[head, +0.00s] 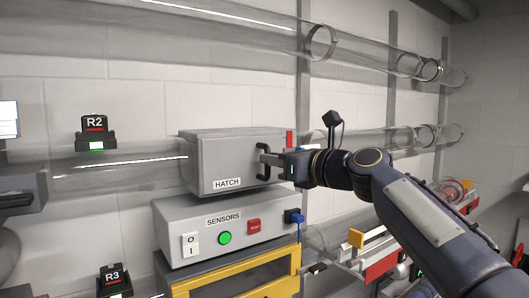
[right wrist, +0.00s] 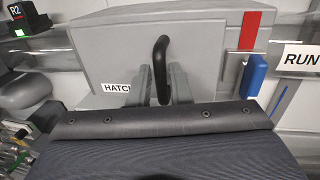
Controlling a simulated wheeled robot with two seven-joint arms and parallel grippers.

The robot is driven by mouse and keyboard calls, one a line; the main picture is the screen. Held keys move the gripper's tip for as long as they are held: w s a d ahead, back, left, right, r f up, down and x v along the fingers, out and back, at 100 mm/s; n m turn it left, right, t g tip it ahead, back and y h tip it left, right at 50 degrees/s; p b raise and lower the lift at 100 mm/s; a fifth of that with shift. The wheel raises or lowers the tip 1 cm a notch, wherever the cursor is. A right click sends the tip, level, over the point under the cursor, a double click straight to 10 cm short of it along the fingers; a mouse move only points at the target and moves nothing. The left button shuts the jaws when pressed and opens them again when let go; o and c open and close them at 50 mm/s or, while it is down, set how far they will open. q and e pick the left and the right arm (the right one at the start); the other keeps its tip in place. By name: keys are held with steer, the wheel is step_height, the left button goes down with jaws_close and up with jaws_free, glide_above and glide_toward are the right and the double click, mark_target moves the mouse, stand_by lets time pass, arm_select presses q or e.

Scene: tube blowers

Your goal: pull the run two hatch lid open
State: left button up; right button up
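The grey hatch box (head: 222,163), labelled HATCH, sits on top of the SENSORS unit. Its front lid looks shut, with no gap visible. A dark curved handle (head: 263,160) stands out from the right part of its front. My right gripper (head: 272,160) reaches in from the right at this handle. In the right wrist view, its two grey fingers (right wrist: 160,86) stand on either side of the handle (right wrist: 161,62), with a gap visible beside it, so they look open around it. The lid (right wrist: 200,50) fills the view behind. My left gripper is not identifiable.
The SENSORS unit (head: 185,233) has a green button, a red button and a blue plug (head: 295,217). A yellow-framed box (head: 235,283) is below. A red tab (head: 290,138) is beside the hatch. R2 (head: 95,135) and R3 (head: 113,283) markers stand left. Clear tubes run along the wall.

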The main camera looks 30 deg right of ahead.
mark_target(250, 163)
steer(key=shift+p+x, duration=0.3)
steer(key=shift+x, duration=0.95)
jaws_close()
